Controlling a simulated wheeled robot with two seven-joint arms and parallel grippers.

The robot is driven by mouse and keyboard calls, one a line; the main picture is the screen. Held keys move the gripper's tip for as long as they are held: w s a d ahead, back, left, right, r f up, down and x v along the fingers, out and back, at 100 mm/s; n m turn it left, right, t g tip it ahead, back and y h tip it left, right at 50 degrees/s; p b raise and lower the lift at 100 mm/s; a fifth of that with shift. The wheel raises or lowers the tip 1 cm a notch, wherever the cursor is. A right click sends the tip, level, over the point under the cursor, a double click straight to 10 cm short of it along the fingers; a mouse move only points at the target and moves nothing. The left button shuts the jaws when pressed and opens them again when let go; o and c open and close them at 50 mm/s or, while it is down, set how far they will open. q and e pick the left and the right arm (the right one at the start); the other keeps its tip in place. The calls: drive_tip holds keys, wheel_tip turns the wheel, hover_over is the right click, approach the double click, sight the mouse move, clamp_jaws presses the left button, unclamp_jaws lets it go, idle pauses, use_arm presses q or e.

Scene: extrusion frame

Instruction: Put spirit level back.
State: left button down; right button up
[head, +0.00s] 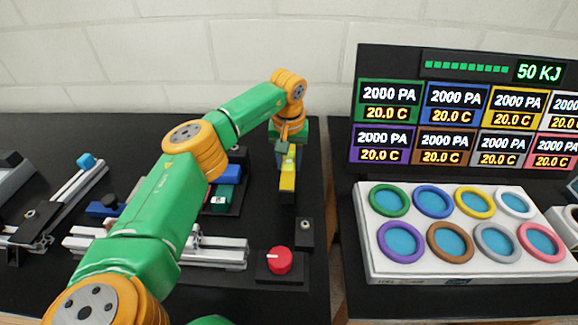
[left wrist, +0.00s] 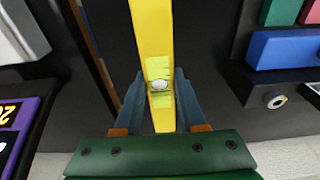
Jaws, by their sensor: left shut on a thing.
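The spirit level (head: 287,181) is a yellow bar with a pale green vial. My left gripper (head: 286,155) is at the right edge of the left black table and is shut on the spirit level. In the left wrist view the spirit level (left wrist: 152,40) runs between the two fingers of the left gripper (left wrist: 160,95), with its vial window (left wrist: 158,82) between the fingertips. Whether the level touches the table is hard to tell. My right gripper is not in view.
A dark holder with blue (head: 228,172) and green blocks stands left of the level. Aluminium extrusions (head: 215,250), a red knob (head: 279,260) and a small black block (head: 304,232) lie nearer. Across a gap, a white panel (head: 455,273) with coloured rings stands below a display board (head: 395,62).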

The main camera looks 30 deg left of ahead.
sight(289, 170)
use_arm(q)
wheel_tip(289, 170, down, 3)
drive_tip(key=shift+r+p, duration=0.2)
drive_tip(key=shift+p, duration=0.5)
drive_tip(key=shift+f+b, duration=0.35)
drive_tip(key=shift+f, duration=0.05)
drive_tip(key=c, duration=0.5)
unclamp_jaws()
drive_tip(key=shift+r, duration=0.1)
drive_tip(key=shift+r, duration=0.35)
drive_tip(key=r, duration=0.7)
drive_tip(key=s+d+r+b, duration=0.1)
drive_tip(key=r, duration=0.3)
drive_tip(key=shift+s+r, duration=0.1)
drive_tip(key=shift+r, duration=0.2)
drive_tip(key=shift+f, duration=0.15)
